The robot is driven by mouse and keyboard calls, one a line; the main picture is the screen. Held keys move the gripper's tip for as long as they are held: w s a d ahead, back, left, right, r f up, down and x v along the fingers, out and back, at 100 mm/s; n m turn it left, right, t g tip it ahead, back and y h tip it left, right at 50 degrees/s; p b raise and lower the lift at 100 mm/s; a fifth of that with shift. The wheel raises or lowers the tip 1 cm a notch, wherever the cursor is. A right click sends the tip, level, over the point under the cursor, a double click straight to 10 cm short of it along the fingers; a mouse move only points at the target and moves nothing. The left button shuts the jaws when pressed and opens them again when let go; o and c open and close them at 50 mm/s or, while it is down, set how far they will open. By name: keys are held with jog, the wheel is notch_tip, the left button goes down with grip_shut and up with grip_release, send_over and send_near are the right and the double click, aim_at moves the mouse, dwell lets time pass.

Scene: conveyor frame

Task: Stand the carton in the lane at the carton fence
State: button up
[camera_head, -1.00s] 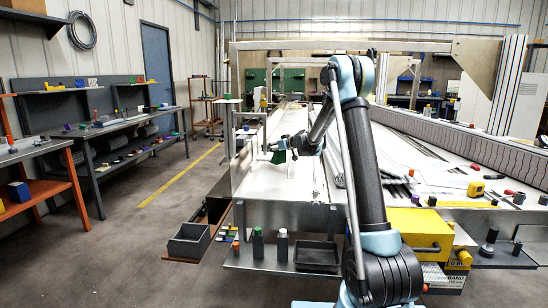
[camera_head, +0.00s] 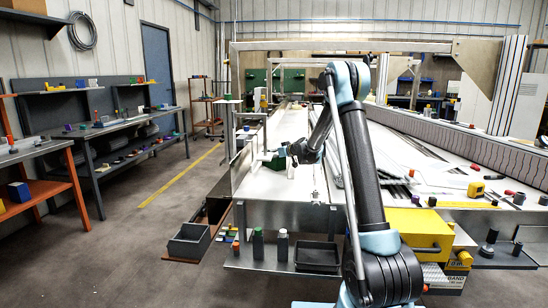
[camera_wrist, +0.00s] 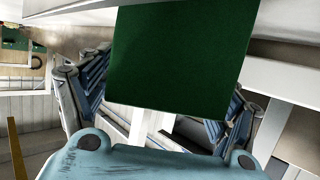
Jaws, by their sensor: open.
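The dark green carton (camera_head: 274,162) is on the near left part of the white lane surface (camera_head: 262,185). In the wrist view the carton (camera_wrist: 180,55) fills the upper middle, one flat green face towards the camera. My gripper (camera_wrist: 158,88) has its fingers spread to the left and right of the carton, and the jaws are open. In the head view my gripper (camera_head: 288,154) is at the carton's right side and partly covers it. A low pale piece beside the carton may be the carton fence, but I cannot tell. The carton's underside is hidden.
A metal frame (camera_head: 340,46) spans the conveyor above. A small white upright piece (camera_head: 291,172) stands on the lane just right of the carton. The near lane surface is otherwise clear. A shelf below holds bottles (camera_head: 258,244) and a black tray (camera_head: 317,256).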

jog(key=s+d+r+g+h, duration=0.15)
jog(key=s+d, duration=0.25)
jog(key=s, duration=0.4)
jog(key=s+d+r+m, duration=0.1)
jog(key=s+d+r, duration=0.25)
jog(key=s, duration=0.35)
jog(key=s+d+r+g, duration=0.1)
jog(key=s+d+r, duration=0.1)
jog(key=s+d, duration=0.45)
jog(key=s+d+f+m+g+h, duration=0.1)
jog(key=s+d+f, duration=0.3)
jog(key=s, duration=1.1)
jog(key=s+d+f+m+g+h, duration=0.2)
jog(key=s+d, duration=0.6)
jog(key=s, duration=0.8)
jog(key=s+d+f+m+g+h, duration=0.2)
jog(key=s+d+f+m+h, duration=0.2)
jog(key=s, duration=1.1)
notch_tip(320, 180, down, 4)
jog(key=shift+s+d+r+h, duration=0.15)
jog(key=shift+d+h, duration=0.4)
jog(key=shift+d, duration=0.55)
jog(key=shift+g, duration=0.25)
